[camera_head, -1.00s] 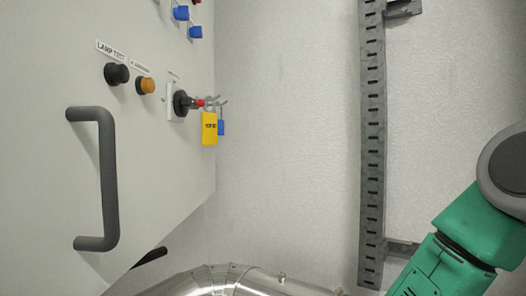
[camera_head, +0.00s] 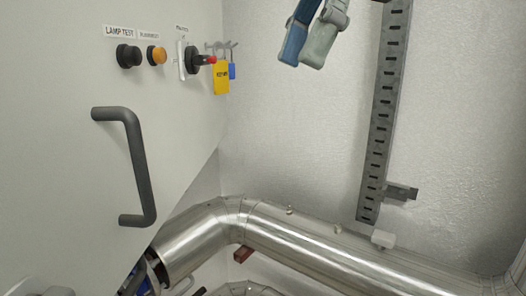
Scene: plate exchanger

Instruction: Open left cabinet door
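The light grey cabinet door (camera_head: 60,70) fills the left side of the head view. Its dark grey bar handle (camera_head: 137,165) stands upright on the panel, with nothing holding it. The door looks shut, though its hinges are not visible. My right gripper (camera_head: 301,62) hangs in from the top centre, with one blue and one pale green finger pointing down. It is right of and above the handle, well apart from it. My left gripper is not in view.
A black button (camera_head: 129,56), an orange button (camera_head: 157,55) and a rotary switch with a yellow tag (camera_head: 221,78) sit above the handle. A shiny metal pipe (camera_head: 300,245) runs across the bottom. A slotted metal rail (camera_head: 382,115) stands at the wall. The wall between is bare.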

